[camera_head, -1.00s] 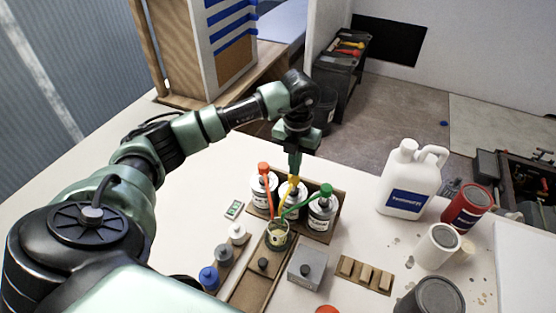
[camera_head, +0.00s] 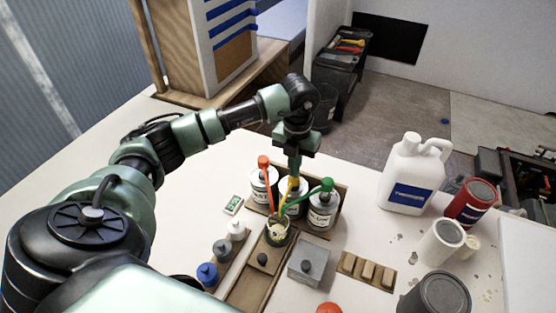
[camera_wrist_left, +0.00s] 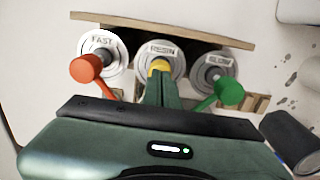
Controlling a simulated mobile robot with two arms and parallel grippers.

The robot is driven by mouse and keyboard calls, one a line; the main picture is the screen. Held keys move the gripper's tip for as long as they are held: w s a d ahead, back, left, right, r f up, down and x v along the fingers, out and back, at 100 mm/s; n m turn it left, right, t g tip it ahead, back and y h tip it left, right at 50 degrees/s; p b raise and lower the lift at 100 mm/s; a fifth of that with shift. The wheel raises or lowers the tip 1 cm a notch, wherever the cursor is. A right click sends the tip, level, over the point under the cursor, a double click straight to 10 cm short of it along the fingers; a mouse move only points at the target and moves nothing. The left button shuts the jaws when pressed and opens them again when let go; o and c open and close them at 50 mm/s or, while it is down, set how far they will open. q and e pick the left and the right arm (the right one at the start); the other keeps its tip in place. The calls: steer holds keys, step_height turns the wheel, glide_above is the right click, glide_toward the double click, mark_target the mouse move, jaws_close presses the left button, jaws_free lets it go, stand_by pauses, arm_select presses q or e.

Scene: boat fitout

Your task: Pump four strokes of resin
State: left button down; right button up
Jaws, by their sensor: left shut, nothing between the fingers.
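Three pump bottles stand in a wooden tray (camera_head: 334,215). The middle one is the resin bottle (camera_wrist_left: 161,55) with a yellow pump (camera_head: 293,185); the "FAST" bottle (camera_head: 262,193) has a red pump (camera_head: 263,162), and the "SLOW" bottle (camera_head: 320,212) a green pump (camera_head: 327,185). My left gripper (camera_head: 294,172) is shut and empty, pointing down on top of the yellow pump head, which sits low and is partly hidden by the fingers. It also shows in the left wrist view (camera_wrist_left: 157,75). A small cup (camera_head: 277,232) stands under the spouts. My right gripper is not in view.
A white jug (camera_head: 411,178), a red can (camera_head: 472,203), a white container (camera_head: 438,243) and a dark can (camera_head: 435,296) stand to the right. A grey box (camera_head: 307,262) and small bottles (camera_head: 208,274) stand in front. The table's left part is clear.

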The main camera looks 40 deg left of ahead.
arm_select(q)
steer(key=shift+s+f, duration=0.1)
steer(key=shift+r+p, duration=1.4)
steer(key=shift+r, duration=0.7)
steer(key=shift+f, duration=0.15)
steer(key=shift+f+b, duration=1.55)
steer(key=shift+f, duration=0.45)
steer(key=shift+r+p, duration=1.4)
steer(key=shift+r, duration=0.75)
